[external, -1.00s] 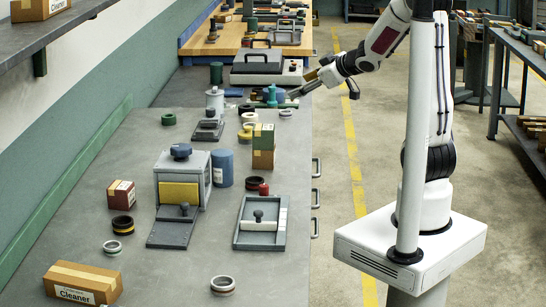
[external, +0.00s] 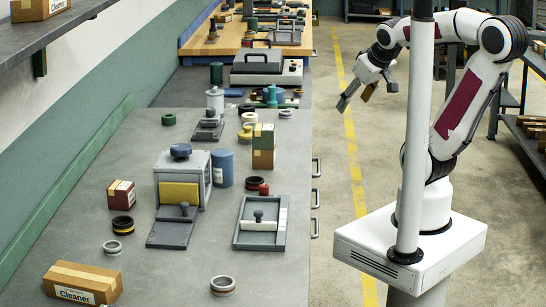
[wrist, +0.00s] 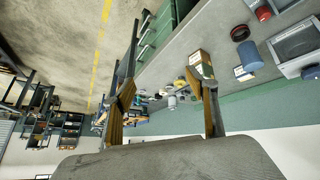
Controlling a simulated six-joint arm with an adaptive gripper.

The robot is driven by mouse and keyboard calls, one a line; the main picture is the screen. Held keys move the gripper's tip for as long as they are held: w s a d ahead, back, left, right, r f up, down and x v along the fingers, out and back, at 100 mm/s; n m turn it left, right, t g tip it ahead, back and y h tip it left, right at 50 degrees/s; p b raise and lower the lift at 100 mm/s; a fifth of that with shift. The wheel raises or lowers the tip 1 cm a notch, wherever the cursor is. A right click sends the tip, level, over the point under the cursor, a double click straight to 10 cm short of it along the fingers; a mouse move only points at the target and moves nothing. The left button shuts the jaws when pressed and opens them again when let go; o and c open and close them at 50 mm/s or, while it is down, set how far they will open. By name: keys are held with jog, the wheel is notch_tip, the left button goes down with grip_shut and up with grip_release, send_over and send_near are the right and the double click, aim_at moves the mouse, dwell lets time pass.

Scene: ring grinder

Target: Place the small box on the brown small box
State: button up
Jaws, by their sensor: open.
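A small green box (external: 263,130) with a yellowish side sits on top of a brown small box (external: 263,159) near the bench's right edge. The two look stacked and upright, touching. A stacked pair of boxes (wrist: 201,64) also shows in the wrist view, beyond one finger. A small dark red box (external: 121,194) with a pale label stands alone on the left of the bench. My gripper (external: 367,96) is open and empty, over the floor right of the bench and well away from the boxes. In the wrist view my gripper (wrist: 166,98) shows spread fingers with nothing between them.
A grey machine (external: 183,178) and a blue cylinder (external: 222,168) stand left of the stack. A grey tray fixture (external: 261,222), several rings and a Cleaner carton (external: 83,284) lie nearer. The bench's front middle is mostly clear.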

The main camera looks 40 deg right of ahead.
jog(key=s+a+f+g+y, duration=0.1)
jog(key=s+a, duration=0.3)
jog(key=s, duration=0.2)
jog(key=shift+s+a+f+y, duration=0.2)
jog(key=shift+s+y, duration=0.1)
jog(key=shift+y, duration=0.1)
dwell(0.8)
